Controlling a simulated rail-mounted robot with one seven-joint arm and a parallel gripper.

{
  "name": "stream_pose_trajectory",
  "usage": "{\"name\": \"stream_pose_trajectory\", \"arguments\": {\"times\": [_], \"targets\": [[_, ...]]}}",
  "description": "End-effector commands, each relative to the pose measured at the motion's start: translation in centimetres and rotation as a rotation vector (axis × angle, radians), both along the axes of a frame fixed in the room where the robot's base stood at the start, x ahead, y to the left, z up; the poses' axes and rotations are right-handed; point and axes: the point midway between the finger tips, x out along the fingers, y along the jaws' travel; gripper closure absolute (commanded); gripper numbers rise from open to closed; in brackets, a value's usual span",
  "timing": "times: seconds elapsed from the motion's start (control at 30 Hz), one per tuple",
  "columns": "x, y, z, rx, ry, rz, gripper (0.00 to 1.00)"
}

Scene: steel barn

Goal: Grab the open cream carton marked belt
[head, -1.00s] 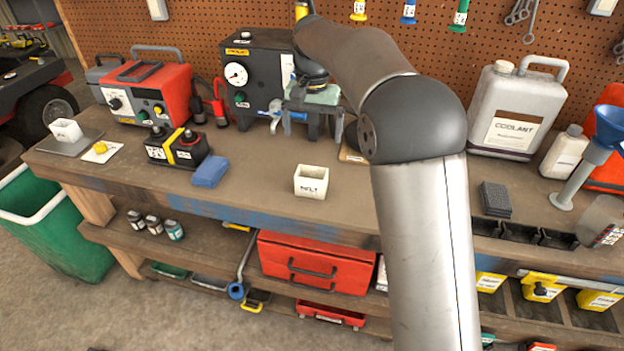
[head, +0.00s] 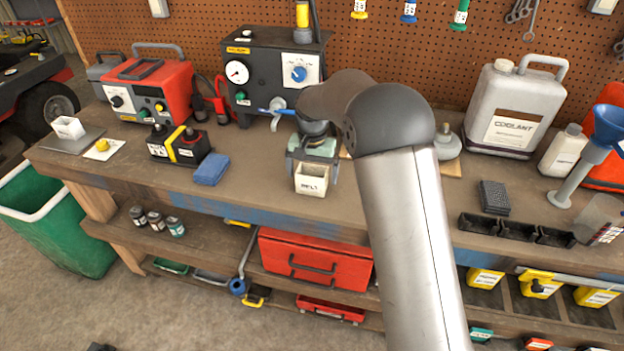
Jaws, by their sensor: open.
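The open cream carton (head: 311,180), with dark lettering that looks like "BELT" on its front, stands upright near the front edge of the workbench. My gripper (head: 312,160) is open and is just above and behind the carton, pointing down. Its fingers show on either side of the carton's upper part. I cannot tell whether they touch it. The palm and arm hide the area right behind the carton.
The workbench (head: 265,190) is clear around the carton. A folded blue cloth (head: 211,169) and a black battery (head: 180,146) lie to the left. A second open cream carton (head: 69,128) stands at the far left. Black bins (head: 515,230) and a coolant jug (head: 515,105) are right.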

Motion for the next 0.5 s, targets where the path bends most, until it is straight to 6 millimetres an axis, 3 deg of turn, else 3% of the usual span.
{"name": "stream_pose_trajectory", "arguments": {"times": [0.2, 0.43, 0.47, 0.5], "targets": [[0.1, 0.0, -2.4, 0.000, 0.000, 0.000, 0.02], [0.1, 0.0, -2.6, 0.001, -0.001, 0.000, 0.02], [0.1, 0.0, -2.6, 0.001, -0.001, 0.000, 0.05], [0.1, 0.0, -2.6, 0.001, -0.001, 0.000, 0.16]]}}
